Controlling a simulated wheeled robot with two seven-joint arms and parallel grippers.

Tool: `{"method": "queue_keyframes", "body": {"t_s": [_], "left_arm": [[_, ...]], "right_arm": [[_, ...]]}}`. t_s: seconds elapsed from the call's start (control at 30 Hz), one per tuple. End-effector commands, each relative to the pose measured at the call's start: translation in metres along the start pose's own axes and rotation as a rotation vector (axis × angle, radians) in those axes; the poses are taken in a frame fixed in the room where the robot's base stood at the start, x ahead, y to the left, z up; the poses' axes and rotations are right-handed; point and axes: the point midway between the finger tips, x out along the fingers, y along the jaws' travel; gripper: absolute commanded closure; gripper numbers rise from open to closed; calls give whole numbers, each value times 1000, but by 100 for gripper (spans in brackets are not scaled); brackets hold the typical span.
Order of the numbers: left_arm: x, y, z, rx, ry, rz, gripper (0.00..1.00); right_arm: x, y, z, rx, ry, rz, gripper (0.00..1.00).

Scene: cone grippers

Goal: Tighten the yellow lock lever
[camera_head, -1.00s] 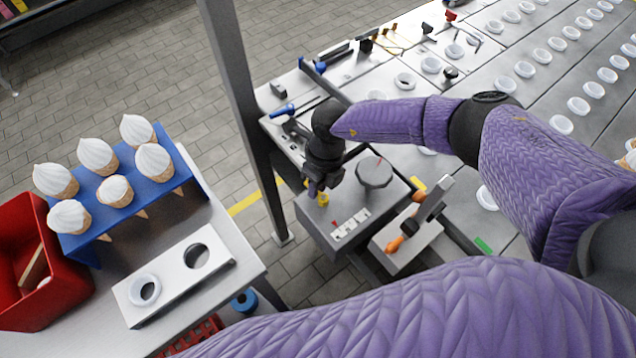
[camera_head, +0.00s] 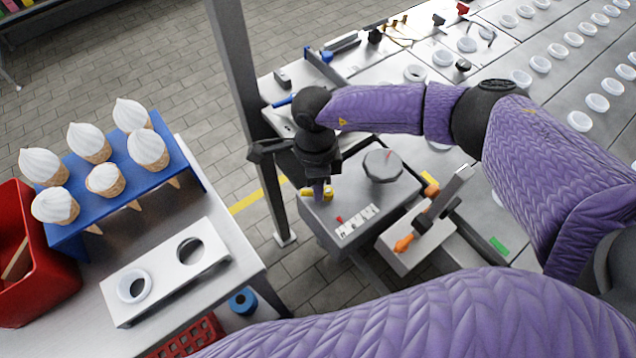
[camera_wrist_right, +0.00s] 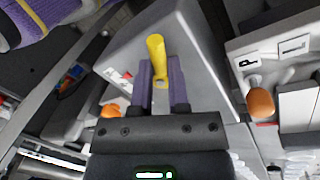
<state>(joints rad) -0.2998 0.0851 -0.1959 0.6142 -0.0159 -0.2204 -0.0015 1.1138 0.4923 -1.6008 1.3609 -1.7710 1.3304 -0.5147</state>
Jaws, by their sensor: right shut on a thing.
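The yellow lock lever (camera_head: 306,193) is on the grey control box (camera_head: 316,222), at the box's far left part. In the right wrist view the lever (camera_wrist_right: 156,48) sticks out past the fingers, its rounded end away from the gripper. My right gripper (camera_head: 321,190) points down at the box with its purple fingers on either side of the lever. The right wrist view also shows the gripper (camera_wrist_right: 160,85), shut on the lever. The lever's base is partly hidden by the fingers. My left gripper is not in view.
An orange-handled lever (camera_head: 404,243) stands to the right. A grey post (camera_head: 240,90) rises close left of the box. Ice cream cones stand in a blue rack (camera_head: 85,218).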

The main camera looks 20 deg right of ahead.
Motion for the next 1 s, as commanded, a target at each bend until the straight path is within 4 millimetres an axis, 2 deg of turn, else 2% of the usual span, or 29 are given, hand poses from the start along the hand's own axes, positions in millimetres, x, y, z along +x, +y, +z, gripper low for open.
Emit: {"method": "queue_keyframes", "body": {"t_s": [0.5, 1.0], "left_arm": [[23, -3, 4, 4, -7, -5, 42], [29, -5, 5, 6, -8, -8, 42]], "right_arm": [[3, 8, 0, -402, 79, -1, 100], [3, 11, -1, -544, 106, 0, 100]]}}
